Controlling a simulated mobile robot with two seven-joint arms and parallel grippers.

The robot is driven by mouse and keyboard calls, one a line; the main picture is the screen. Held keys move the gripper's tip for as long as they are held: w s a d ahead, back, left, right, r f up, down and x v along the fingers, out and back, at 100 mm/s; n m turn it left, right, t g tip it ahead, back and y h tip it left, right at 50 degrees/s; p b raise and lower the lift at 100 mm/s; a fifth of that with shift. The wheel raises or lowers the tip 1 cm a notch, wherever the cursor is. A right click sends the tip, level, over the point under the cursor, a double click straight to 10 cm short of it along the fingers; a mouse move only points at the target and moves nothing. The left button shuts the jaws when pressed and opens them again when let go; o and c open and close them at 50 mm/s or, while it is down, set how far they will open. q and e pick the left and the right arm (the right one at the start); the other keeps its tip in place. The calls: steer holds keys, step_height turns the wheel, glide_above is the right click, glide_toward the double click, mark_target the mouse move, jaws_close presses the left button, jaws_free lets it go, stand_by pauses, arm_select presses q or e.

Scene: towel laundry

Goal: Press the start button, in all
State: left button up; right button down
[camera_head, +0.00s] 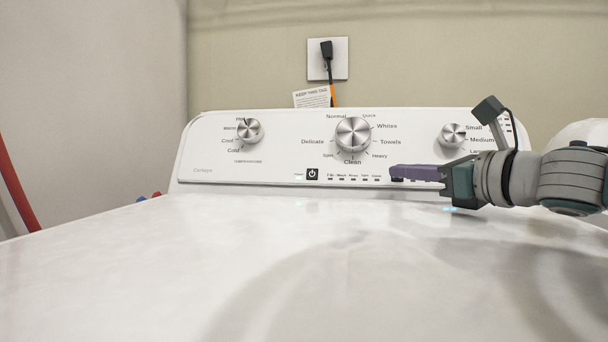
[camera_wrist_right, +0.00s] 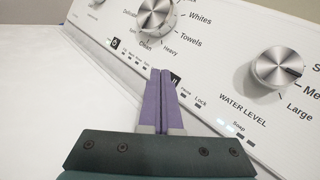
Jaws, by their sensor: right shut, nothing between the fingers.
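The start button, a black square with a pause-like mark (camera_wrist_right: 175,79), is on the washer's control panel. In the right wrist view it shows just right of my fingertips, partly covered by them. In the head view it is hidden or nearly hidden behind the purple fingers. My right gripper (camera_head: 393,172) is shut and empty, its fingers pointing left along the lower panel. In the right wrist view its fingertips (camera_wrist_right: 160,72) are together at the button's left edge. I cannot tell whether they touch it. My left gripper is not in view.
The control panel (camera_head: 270,155) has three silver knobs, the middle one (camera_head: 353,134) above and left of my gripper. A black power button (camera_head: 312,174) sits further left. The white washer top (camera_head: 200,270) is clear. A plugged outlet (camera_head: 341,58) is on the wall behind.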

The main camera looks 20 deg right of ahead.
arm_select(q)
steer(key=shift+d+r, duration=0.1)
arm_select(e)
steer(key=shift+w+d, duration=0.1)
steer(key=shift+w, duration=0.05)
stand_by(0.5)
steer(key=shift+w+d+f, duration=0.1)
steer(key=shift+w+f, duration=0.05)
steer(key=shift+w, duration=0.05)
steer(key=shift+w+d+f, duration=0.1)
steer(key=shift+d+f, duration=0.05)
stand_by(0.5)
